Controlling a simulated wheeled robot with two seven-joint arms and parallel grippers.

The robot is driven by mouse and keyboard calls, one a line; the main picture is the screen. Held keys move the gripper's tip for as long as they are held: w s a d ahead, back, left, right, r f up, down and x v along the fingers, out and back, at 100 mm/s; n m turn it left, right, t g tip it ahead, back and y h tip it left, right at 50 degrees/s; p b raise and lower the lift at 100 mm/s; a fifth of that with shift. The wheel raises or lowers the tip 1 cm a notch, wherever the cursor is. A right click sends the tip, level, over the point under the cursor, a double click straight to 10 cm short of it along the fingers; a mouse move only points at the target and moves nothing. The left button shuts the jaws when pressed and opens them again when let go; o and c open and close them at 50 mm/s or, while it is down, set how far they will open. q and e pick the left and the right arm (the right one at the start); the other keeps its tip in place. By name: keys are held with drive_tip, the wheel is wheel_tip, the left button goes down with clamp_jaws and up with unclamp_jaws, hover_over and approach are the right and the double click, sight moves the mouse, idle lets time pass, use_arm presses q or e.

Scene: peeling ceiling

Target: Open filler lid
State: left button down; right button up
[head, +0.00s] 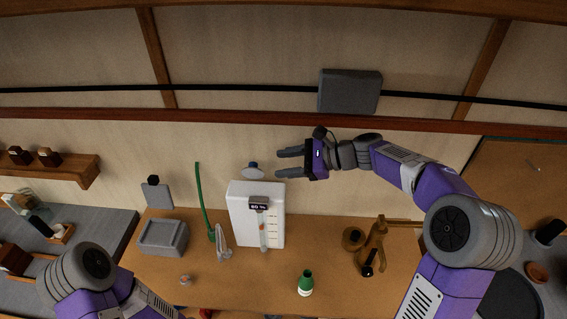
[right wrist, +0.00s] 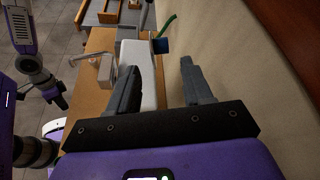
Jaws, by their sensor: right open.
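A white tank (head: 240,218) stands on the wooden table against the wall. A small display and a clear tube are on its front. A grey and blue round lid (head: 252,169) shows at the tank's top; whether it is raised or seated I cannot tell. My right gripper (head: 277,163) is open and empty just right of the lid, with its fingers pointing left. In the right wrist view, the white tank (right wrist: 143,62) lies beyond the open fingers, and a blue part (right wrist: 160,45) shows near its top. Only my left arm shows at the lower left; its gripper is out of view.
A green hose (head: 203,195) stands left of the tank. A grey bin (head: 163,237) is further left. A green-capped bottle (head: 305,283) and a brass-coloured device (head: 373,246) stand to the right. A grey box (head: 350,92) is mounted above on the wall.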

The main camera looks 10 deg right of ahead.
sight(254, 165)
drive_tip(key=shift+a+f+b, duration=0.15)
drive_tip(key=shift+f+b, duration=0.15)
drive_tip(key=shift+b, duration=0.05)
drive_tip(key=f+y+b, duration=0.1)
drive_tip(key=b, duration=0.1)
drive_tip(key=w+a+f+y+b, duration=0.1)
drive_tip(key=f+b, duration=0.1)
drive_tip(key=b, duration=0.1)
drive_tip(key=shift+w+a, duration=0.1)
drive_tip(key=y+b, duration=0.1)
drive_tip(key=b, duration=0.2)
drive_tip(key=shift+w+d+y, duration=0.2)
drive_tip(key=shift+y, duration=0.2)
drive_tip(key=shift+s+d+r+y+b, duration=0.1)
drive_tip(key=shift+d+r+y+b, duration=0.05)
drive_tip(key=shift+r+y+b, duration=0.35)
drive_tip(key=shift+a, duration=0.25)
drive_tip(key=x, duration=0.7)
drive_tip(key=shift+c, duration=0.2)
